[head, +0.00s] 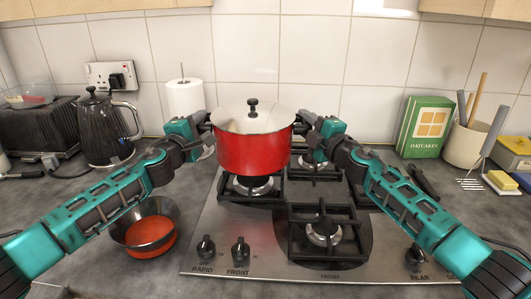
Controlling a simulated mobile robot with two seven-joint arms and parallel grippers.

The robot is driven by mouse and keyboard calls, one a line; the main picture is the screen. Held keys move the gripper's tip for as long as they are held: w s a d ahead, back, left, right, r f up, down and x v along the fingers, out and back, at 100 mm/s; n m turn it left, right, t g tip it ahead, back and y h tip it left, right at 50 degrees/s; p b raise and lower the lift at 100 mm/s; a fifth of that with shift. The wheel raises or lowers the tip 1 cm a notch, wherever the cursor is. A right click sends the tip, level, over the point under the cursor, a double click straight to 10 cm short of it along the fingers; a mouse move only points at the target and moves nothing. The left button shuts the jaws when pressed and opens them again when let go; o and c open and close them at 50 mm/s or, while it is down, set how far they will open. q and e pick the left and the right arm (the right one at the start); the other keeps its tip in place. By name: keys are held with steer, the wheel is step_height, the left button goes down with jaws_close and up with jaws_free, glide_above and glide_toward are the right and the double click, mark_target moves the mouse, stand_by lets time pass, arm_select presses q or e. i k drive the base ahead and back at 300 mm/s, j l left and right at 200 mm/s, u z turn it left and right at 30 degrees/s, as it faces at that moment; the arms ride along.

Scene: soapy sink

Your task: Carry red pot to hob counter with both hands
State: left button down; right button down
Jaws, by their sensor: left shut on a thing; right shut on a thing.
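The red pot (252,152) with its silver lid (235,116) and black knob is in the middle of the head view. It appears level and held above the back left part of the hob (225,251). My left gripper (208,128) is shut at the pot's left side, and my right gripper (299,126) is shut at its right side. The handles are mostly hidden by the grippers. I cannot tell exactly how far the pot's base is above the burner grate beneath it.
A metal bowl with a red inside (146,230) stands left of the hob, under my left arm. A black kettle (104,130), a toaster (40,130) and a paper roll (184,99) stand behind. A green oatcakes box (426,126) and a utensil pot (464,145) stand at right.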

mark_target(506, 232)
steer(key=k+l+z, duration=0.2)
steer(key=l, duration=0.4)
steer(key=k+l+z, duration=0.2)
steer(key=l, duration=0.45)
steer(key=l+z, duration=0.2)
steer(key=l, duration=0.45)
